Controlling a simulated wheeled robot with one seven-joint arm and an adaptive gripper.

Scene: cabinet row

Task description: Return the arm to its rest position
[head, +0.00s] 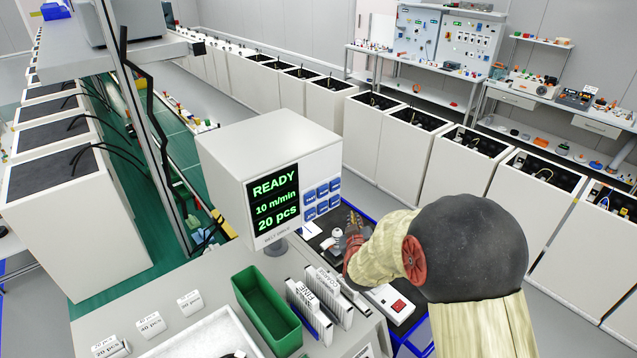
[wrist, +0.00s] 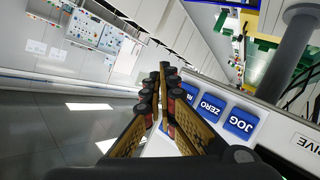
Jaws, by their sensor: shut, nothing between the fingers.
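My arm (head: 465,245), with a dark rounded joint and cream-coloured sleeves, reaches in from the lower right in the head view. My gripper (head: 353,222) is at its end, just right of the white control box (head: 222,170) and above the dark bench surface. In the wrist view my gripper (wrist: 161,78) has its fingers together with nothing between them. The box's blue buttons (wrist: 209,107) show just right of the fingers there; whether they touch the box I cannot tell.
The box's screen (head: 275,200) reads READY, 10 m/min, 20 pcs. A green bin (head: 257,318) and white card holders (head: 312,318) stand in front of it. A white unit with a red switch (head: 397,306) lies beside my arm. White cabinets (head: 405,160) line the back and right.

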